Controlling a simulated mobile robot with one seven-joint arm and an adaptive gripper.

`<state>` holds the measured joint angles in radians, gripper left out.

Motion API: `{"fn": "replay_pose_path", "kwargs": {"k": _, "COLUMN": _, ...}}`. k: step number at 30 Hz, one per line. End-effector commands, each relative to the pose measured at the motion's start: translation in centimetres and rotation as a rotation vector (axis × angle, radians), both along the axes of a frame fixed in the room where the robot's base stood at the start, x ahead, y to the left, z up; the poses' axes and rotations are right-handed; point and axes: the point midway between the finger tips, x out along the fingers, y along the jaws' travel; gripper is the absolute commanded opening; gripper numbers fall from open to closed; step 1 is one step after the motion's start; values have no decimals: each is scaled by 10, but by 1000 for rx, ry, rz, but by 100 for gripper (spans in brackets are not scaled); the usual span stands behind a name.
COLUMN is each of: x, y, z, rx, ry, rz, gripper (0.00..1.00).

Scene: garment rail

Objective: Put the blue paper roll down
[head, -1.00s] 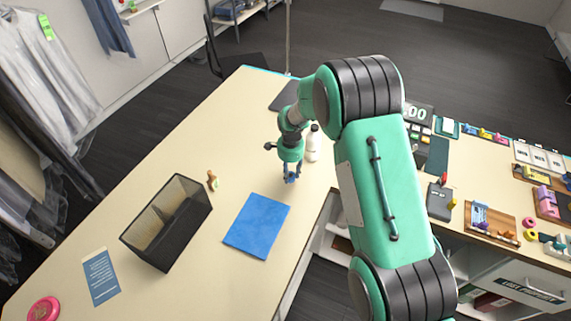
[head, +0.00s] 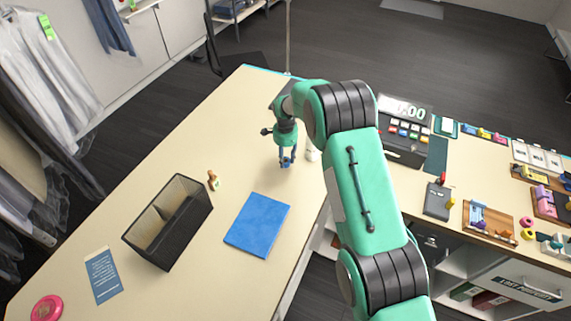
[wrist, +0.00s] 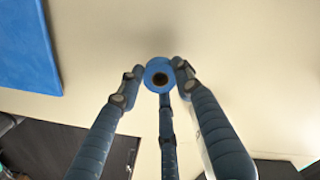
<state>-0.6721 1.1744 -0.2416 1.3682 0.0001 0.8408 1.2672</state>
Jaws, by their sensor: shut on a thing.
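The blue paper roll (wrist: 153,70) is seen end-on in the wrist view, with a dark hole in its core. My gripper (wrist: 158,75) is shut on it, with fingers on both sides and one below. In the head view my gripper (head: 287,163) points down over the cream counter, behind the blue mat (head: 257,225). The roll is too small there to tell apart from the blue fingers. I cannot tell how far the roll is above the counter.
A black divided box (head: 168,240) stands left of the mat, with a wooden stamp (head: 213,180) beside it. A white bottle (head: 312,154) stands just right of my gripper, partly hidden by my arm. A cash register (head: 404,125) is farther right. The counter (head: 240,130) left of my gripper is clear.

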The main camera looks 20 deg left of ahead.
Motion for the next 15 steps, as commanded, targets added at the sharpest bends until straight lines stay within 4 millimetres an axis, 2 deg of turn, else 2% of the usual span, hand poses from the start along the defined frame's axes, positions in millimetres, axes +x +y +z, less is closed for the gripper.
{"fn": "replay_pose_path", "kwargs": {"k": 8, "x": 0, "y": 0, "z": -1, "rx": -1, "ry": 1, "rz": 0, "gripper": 7}}
{"fn": "replay_pose_path", "kwargs": {"k": 15, "x": -1, "y": -1, "z": -16, "rx": -2, "ry": 3, "rz": 0, "gripper": 7}}
